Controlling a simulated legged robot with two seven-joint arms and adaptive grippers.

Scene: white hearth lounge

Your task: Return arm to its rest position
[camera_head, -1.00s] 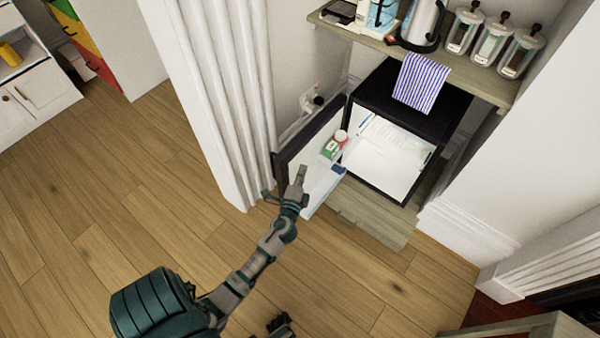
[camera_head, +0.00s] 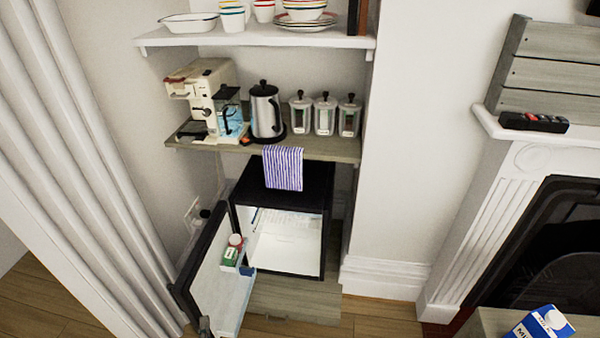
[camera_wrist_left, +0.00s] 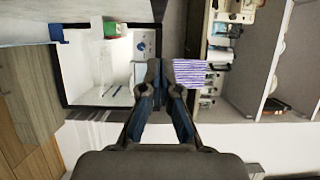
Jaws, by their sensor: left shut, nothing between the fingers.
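My left gripper (camera_head: 205,326) shows only as a small grey tip at the bottom edge of the head view, below the open fridge door (camera_head: 212,275). In the left wrist view its two fingers (camera_wrist_left: 158,75) come together in front of the fridge, shut with nothing between them. The rest of the left arm is out of the head view. My right gripper is not in view. The small black fridge (camera_head: 283,205) is open, with a white interior.
A striped cloth (camera_head: 283,168) hangs over the fridge front from the wooden shelf (camera_head: 330,148). A kettle (camera_head: 266,112), a coffee machine (camera_head: 205,95) and jars stand on that shelf. A fireplace (camera_head: 540,235) is at right, with a milk carton (camera_head: 541,323) in front.

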